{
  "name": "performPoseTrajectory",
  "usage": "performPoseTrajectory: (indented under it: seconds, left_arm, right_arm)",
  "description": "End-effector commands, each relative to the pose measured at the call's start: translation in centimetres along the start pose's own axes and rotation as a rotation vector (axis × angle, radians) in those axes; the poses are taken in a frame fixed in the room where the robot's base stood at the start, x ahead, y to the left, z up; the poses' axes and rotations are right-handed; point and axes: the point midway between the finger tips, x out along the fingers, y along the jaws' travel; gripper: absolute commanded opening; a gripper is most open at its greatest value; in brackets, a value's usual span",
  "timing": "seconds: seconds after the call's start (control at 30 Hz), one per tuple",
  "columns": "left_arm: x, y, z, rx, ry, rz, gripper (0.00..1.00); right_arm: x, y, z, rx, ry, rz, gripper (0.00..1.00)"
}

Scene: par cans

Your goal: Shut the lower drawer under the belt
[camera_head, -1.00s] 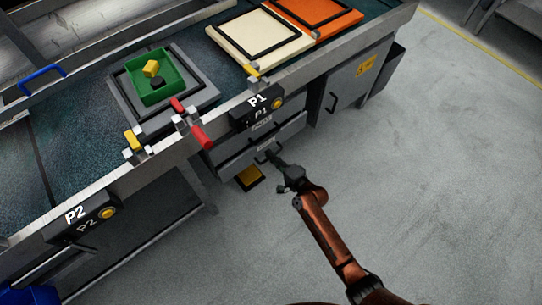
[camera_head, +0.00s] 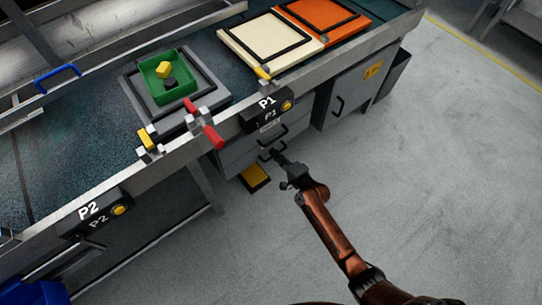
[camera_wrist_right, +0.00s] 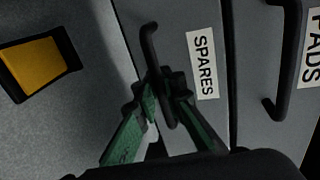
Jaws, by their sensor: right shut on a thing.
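The lower drawer (camera_head: 242,163) is a grey front under the belt's edge, below the P1 box. In the right wrist view its front (camera_wrist_right: 190,120) carries a SPARES label (camera_wrist_right: 203,65) and a dark bar handle (camera_wrist_right: 149,42). My right gripper (camera_head: 277,155) is at this handle; in the wrist view its green-padded fingers (camera_wrist_right: 168,98) are shut around the bar. The drawer front looks close to the cabinet face; I cannot tell whether it is fully flush. My left gripper is not in view.
The upper drawer, labelled PADS (camera_wrist_right: 309,45), has its own handle (camera_wrist_right: 274,108). A yellow floor pedal (camera_head: 255,178) lies below the drawers. A cabinet door (camera_head: 350,92) stands to the right. The belt (camera_head: 90,145) carries a green tray (camera_head: 182,94). Floor to the right is clear.

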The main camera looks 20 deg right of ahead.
Motion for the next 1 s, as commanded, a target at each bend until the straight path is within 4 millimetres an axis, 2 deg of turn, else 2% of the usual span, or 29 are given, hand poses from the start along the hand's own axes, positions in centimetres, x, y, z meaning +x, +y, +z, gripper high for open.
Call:
performPoseTrajectory:
  seconds: [0.03, 0.07, 0.17, 0.53, 0.67, 1.0]
  left_arm:
    - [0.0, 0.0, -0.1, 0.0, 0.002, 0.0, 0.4]
    - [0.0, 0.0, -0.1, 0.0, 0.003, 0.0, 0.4]
    - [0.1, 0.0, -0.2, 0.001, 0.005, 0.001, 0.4]
    - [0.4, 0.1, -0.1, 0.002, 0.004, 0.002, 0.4]
    - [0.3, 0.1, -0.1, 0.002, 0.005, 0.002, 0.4]
    - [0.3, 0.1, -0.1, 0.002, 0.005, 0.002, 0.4]
  right_arm:
    - [0.1, -0.1, 0.1, 0.001, -0.002, -0.001, 0.0]
    - [0.1, -0.1, 0.1, 0.001, -0.002, -0.001, 0.09]
    - [0.1, -0.1, 0.1, 0.001, -0.001, -0.001, 0.15]
    - [-0.7, -0.1, -0.1, 0.0, 0.001, -0.002, 0.15]
    - [-2.6, 0.0, -0.1, 0.001, 0.001, -0.001, 0.15]
    - [-9.4, 0.0, 0.0, 0.0, 0.0, 0.0, 0.15]
